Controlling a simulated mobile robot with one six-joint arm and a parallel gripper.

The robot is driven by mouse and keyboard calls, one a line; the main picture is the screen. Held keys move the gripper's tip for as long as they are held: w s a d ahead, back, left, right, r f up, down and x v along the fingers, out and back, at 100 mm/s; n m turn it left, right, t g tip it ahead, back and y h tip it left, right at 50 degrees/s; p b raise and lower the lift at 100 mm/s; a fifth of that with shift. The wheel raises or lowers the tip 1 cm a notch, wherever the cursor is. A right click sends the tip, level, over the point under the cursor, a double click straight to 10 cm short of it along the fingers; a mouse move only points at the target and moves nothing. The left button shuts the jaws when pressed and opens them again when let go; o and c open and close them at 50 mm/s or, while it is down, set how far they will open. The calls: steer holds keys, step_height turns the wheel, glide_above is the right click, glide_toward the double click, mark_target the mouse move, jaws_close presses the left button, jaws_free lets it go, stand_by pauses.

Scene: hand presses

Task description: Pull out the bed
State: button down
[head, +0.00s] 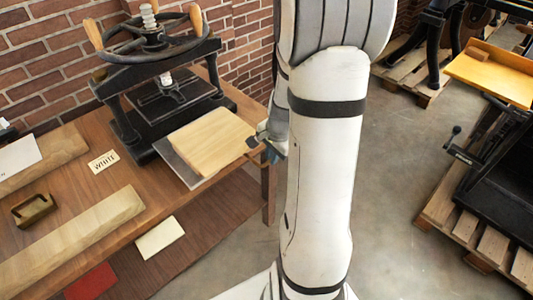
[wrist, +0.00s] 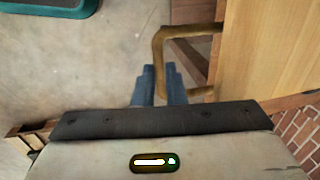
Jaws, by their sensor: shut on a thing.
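The bed (head: 182,166) is a dark grey flat plate with a pale wooden board (head: 212,141) on it. It sticks out from the front of the black hand press (head: 165,100), over the table's right side. The board's edge also shows at the right of the wrist view (wrist: 265,45). A brass-coloured loop handle (wrist: 158,50) stands out from that edge. My gripper (wrist: 160,82) is shut on the handle's outer bar, one blue-grey finger on each side. In the head view my gripper (head: 270,148) is partly hidden by my arm.
A brick wall stands behind. Open concrete floor (head: 235,235) lies right of the table. Another black machine on a pallet (head: 490,250) stands at far right.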

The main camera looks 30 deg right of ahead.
steer(key=shift+s+d, duration=0.1)
steer(key=shift+s, duration=0.25)
steer(key=c, duration=1.5)
jaws_free()
steer(key=r, duration=0.5)
steer(key=s+r, duration=0.1)
steer(key=r, duration=0.1)
steer(key=shift+s+d+r+p, duration=0.1)
steer(key=shift+d+r+p, duration=0.05)
steer(key=shift+r+p, duration=0.2)
